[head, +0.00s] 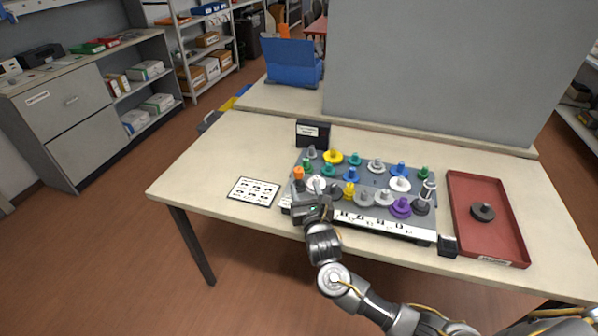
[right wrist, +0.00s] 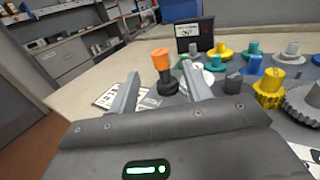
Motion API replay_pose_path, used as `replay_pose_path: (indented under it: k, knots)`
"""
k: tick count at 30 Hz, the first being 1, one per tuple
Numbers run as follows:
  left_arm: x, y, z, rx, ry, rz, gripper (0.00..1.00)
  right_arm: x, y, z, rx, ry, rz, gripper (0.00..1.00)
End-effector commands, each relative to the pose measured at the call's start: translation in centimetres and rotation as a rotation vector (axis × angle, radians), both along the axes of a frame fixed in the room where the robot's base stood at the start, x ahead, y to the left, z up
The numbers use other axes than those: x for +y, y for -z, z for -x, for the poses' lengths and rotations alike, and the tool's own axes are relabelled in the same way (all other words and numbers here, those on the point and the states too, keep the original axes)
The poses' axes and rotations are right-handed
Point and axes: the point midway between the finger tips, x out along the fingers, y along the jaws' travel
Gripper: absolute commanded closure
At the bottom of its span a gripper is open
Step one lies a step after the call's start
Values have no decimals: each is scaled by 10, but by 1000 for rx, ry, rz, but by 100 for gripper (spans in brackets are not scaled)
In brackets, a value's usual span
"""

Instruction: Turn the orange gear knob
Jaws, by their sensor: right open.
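The orange gear knob (right wrist: 162,61) stands upright on a dark round base near the left end of the gear board in the right wrist view. In the head view the orange knob (head: 298,173) shows at the board's left edge. My right gripper (right wrist: 161,84) is open, with its two fingers apart and the knob between and beyond their tips in the picture. I cannot tell whether a finger touches it. In the head view my right gripper (head: 312,196) is over the board's front left corner. My left gripper is not in view.
The grey board (head: 345,206) holds several coloured gears close to the knob, including a yellow gear (right wrist: 269,87). A black sign box (head: 312,134) stands behind. A printed card (head: 253,191) lies left. A red tray (head: 461,215) with a dark part (head: 482,211) lies right.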

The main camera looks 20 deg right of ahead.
Motion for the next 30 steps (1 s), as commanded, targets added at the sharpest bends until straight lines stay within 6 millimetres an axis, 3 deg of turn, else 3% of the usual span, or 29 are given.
replay_pose_path:
  k: [9, 15, 27, 30]
  knots:
    - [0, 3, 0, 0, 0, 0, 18, -4, -1, -60, 1, 1, -1, 51]
    - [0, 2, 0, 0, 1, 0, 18, -5, 0, -83, 1, 0, -2, 51]
    - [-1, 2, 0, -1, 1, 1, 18, -6, 1, -90, 2, -1, -3, 51]
    - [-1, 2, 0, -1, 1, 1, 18, -6, 1, -90, 2, -1, -3, 64]
